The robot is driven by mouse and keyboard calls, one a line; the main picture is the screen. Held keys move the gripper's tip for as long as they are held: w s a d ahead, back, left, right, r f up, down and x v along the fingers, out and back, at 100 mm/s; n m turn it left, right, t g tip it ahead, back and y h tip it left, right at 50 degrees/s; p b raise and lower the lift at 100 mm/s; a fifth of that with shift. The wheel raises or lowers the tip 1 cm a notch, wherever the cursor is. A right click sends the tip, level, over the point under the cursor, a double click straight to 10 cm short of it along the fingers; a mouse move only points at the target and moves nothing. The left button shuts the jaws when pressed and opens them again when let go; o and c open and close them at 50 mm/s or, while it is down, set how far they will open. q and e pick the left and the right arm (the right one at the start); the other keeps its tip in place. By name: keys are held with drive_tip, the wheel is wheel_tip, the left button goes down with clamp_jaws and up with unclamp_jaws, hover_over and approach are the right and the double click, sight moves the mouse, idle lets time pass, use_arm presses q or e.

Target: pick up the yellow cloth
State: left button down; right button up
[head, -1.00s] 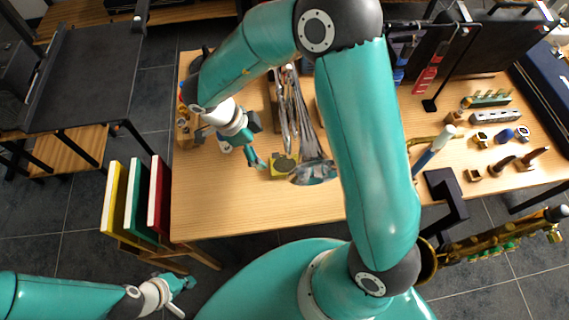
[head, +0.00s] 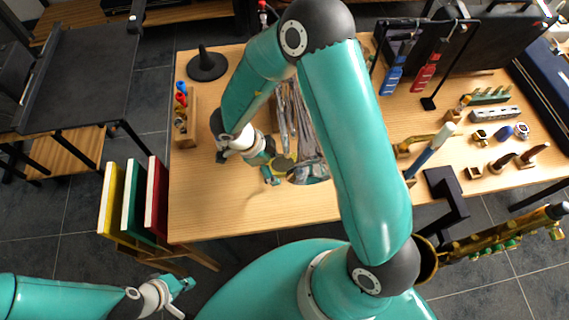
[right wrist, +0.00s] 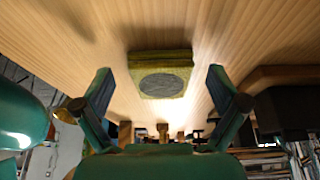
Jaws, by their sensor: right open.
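The yellow cloth (right wrist: 160,60) lies folded on the wooden table, with a grey round patch on it. In the right wrist view it sits between and just beyond the fingertips of my right gripper (right wrist: 160,88), which is open and empty. In the head view the cloth (head: 284,162) is partly hidden by my right gripper (head: 275,172), whose fingers are beside it. My left gripper (head: 178,292) is low at the left, off the table and far from the cloth; its fingers appear spread and empty.
Clear bagged items (head: 297,125) lie right beside the cloth. The front left of the tabletop (head: 215,205) is bare.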

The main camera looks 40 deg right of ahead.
drive_tip(key=c, duration=1.1)
drive_tip(key=shift+r, duration=0.1)
